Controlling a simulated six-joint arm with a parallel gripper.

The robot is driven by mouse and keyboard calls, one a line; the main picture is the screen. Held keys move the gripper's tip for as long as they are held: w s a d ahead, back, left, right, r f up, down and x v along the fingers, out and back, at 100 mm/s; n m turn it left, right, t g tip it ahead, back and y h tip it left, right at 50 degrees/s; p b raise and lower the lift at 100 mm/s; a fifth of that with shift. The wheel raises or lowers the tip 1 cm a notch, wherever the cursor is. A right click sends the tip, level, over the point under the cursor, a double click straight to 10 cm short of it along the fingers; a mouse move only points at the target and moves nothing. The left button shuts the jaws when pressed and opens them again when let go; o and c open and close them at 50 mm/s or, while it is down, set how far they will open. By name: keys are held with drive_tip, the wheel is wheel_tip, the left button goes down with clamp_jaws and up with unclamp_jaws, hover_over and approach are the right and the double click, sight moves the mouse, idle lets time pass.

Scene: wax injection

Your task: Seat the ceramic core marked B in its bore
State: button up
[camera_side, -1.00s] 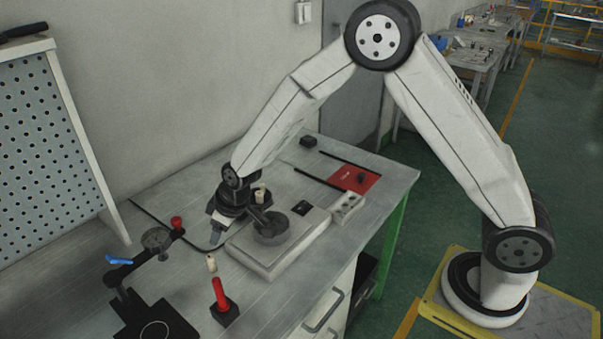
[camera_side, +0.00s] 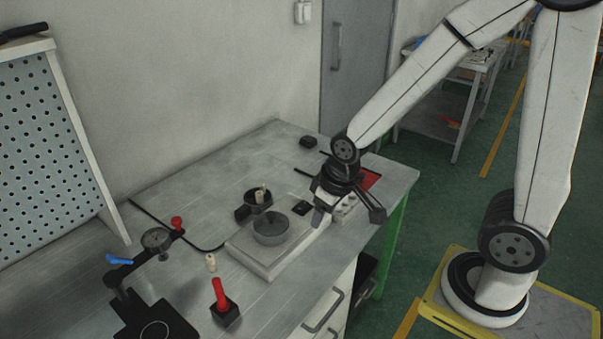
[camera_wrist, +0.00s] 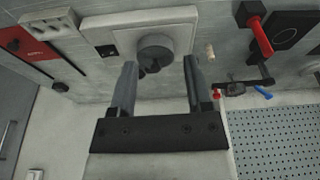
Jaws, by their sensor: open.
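Two small cream pegs look like ceramic cores; no letter is readable on either. One peg (camera_side: 211,262) stands on the bench left of the white plate (camera_side: 262,258); it also shows in the wrist view (camera_wrist: 210,50). The other peg (camera_side: 260,195) stands at a dark round holder (camera_side: 246,212) behind the plate. A grey round block (camera_side: 271,229) sits on the plate and also shows in the wrist view (camera_wrist: 157,45); I cannot make out its bore. My gripper (camera_side: 348,215) is open and empty, above the plate's right end. Its fingers spread wide in the wrist view (camera_wrist: 160,65).
A pale block with holes (camera_side: 346,209) and a red mat (camera_side: 371,180) lie at the right. A red handle (camera_side: 219,293) stands in a black block at the front. A clamp arm with a dial (camera_side: 156,240) is at the left.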

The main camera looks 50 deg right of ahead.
drive_tip(key=s, duration=0.1)
drive_tip(key=s+d, duration=0.1)
drive_tip(key=shift+s+m, duration=0.3)
drive_tip(key=shift+s, duration=0.1)
drive_tip(key=shift+o, duration=0.5)
drive_tip(key=shift+w+r, duration=0.1)
drive_tip(key=shift+w, duration=0.05)
drive_tip(key=n+g, duration=0.3)
drive_tip(key=n, duration=1.6)
hover_over(210, 256)
drive_tip(key=f, duration=0.9)
drive_tip(key=shift+s+d+f, duration=0.25)
drive_tip(key=shift+d, duration=0.05)
drive_tip(key=shift+w+a+f+n, duration=0.3)
drive_tip(key=shift+a+f+n, duration=0.1)
drive_tip(key=shift+n, duration=0.1)
